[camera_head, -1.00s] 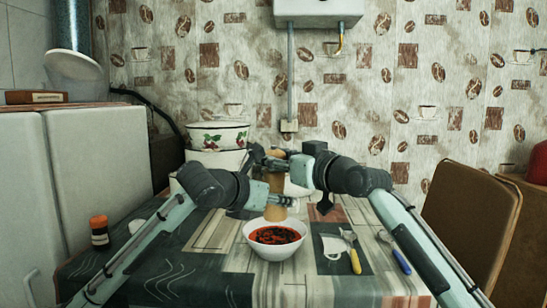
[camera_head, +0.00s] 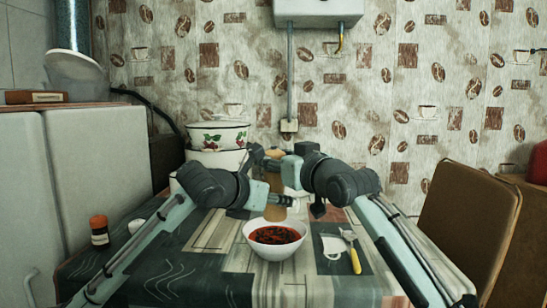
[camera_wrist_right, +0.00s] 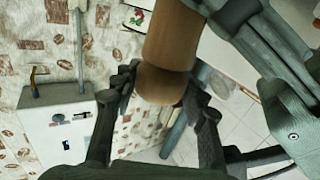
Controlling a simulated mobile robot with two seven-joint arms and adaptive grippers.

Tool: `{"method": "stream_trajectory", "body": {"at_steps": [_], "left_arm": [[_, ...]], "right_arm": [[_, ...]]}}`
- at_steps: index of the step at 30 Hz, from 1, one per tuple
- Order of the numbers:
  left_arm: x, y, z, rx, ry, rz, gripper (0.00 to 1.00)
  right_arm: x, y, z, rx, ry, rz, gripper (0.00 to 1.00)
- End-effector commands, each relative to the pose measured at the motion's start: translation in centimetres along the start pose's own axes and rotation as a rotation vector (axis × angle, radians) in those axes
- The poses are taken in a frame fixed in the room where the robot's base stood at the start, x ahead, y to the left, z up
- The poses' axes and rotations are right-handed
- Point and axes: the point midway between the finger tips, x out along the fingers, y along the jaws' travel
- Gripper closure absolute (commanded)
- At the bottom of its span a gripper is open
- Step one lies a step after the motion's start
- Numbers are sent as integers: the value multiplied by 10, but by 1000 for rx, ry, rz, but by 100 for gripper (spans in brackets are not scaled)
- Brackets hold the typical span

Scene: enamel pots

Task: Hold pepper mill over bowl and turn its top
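The wooden pepper mill (camera_head: 276,212) is upright above the far side of the white bowl (camera_head: 258,254), which holds dark red food. My left gripper (camera_head: 272,194) is shut around the mill's body; part of it also shows beside the mill in the right wrist view. My right gripper (camera_head: 270,161) is at the mill's top. In the right wrist view, the fingers of my right gripper (camera_wrist_right: 160,90) lie on both sides of the round wooden top (camera_wrist_right: 160,85) and appear to touch it. The mill's middle is partly hidden by the grippers in the head view.
A yellow-handled utensil (camera_head: 355,262) lies right of the bowl. An orange-capped jar (camera_head: 99,231) stands at the table's left. Enamel pots (camera_head: 216,140) are stacked behind my left arm. A brown chair (camera_head: 470,222) is at the right. The front of the table (camera_head: 190,283) is clear.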

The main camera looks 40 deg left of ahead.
Motion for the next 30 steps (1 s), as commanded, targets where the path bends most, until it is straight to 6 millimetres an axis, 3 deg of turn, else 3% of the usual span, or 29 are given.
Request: {"method": "stream_trajectory", "body": {"at_steps": [5, 17, 30], "left_arm": [[0, 0, 1, 0, -3, 1, 100], [0, 0, 1, 0, -2, 0, 100], [0, 0, 1, 0, -2, 0, 100]], "right_arm": [[0, 0, 0, 0, 0, 0, 35], [-8, 0, -1, 0, 2, -1, 35], [-95, 1, 0, -1, 1, 1, 35]]}}
